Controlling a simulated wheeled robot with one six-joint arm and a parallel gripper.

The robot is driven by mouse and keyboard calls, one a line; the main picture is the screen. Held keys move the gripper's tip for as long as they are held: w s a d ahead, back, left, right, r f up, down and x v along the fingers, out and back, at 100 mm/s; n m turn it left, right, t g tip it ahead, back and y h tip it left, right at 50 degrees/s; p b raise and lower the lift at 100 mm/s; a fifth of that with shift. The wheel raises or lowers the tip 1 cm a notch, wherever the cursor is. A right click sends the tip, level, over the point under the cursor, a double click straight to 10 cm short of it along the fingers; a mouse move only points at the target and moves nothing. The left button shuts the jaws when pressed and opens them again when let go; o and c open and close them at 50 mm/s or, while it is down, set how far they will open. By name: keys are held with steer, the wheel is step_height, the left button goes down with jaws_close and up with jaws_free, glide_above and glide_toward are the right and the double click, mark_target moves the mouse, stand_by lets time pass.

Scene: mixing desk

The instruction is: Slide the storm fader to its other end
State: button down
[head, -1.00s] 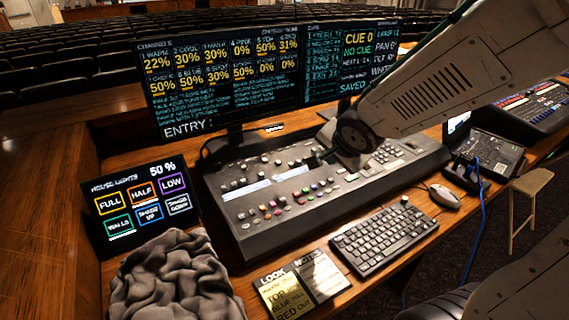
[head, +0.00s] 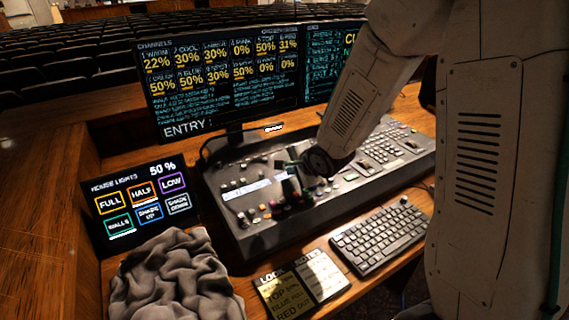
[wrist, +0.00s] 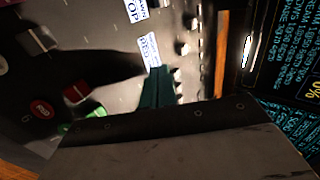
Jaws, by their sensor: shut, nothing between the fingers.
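The mixing desk (head: 330,187) lies below the monitors, with rows of fader caps and a white label strip (head: 245,187) on its left half. My gripper (head: 289,184) is over the left-middle of the desk. In the wrist view its dark green fingers (wrist: 157,76) are together and empty, close to the panel beside a white label (wrist: 150,50). Pale fader caps (wrist: 177,75) stand just right of the fingertips. I cannot read which cap is the storm fader. Whether the fingers touch a cap is unclear.
A monitor (head: 215,80) stands close behind the desk. A house-lights panel (head: 143,203) and a crumpled grey cloth (head: 172,278) are at the left. Note cards (head: 303,280) and a keyboard (head: 380,236) lie in front. Red (wrist: 77,93) and green buttons are near the fingers.

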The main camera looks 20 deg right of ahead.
mark_target(272, 159)
steer(key=shift+w+a+f, duration=0.1)
steer(key=shift+w+a, duration=0.05)
steer(key=shift+w, duration=0.6)
steer(key=shift+w+a+f, duration=0.1)
steer(key=shift+w+a, duration=0.05)
steer(key=shift+w, duration=0.6)
steer(key=shift+w+a+f, duration=0.1)
steer(key=shift+w+a, duration=0.05)
steer(key=shift+w, duration=0.6)
steer(key=w, duration=0.4)
steer(key=shift+a, duration=0.4)
steer(key=s, duration=0.2)
steer(key=s+d, duration=0.1)
steer(key=s, duration=0.1)
steer(key=shift+s+r, duration=0.1)
steer(key=shift+s, duration=0.05)
steer(key=v, duration=0.9)
steer(key=shift+s+r, duration=0.2)
steer(key=shift+s, duration=0.05)
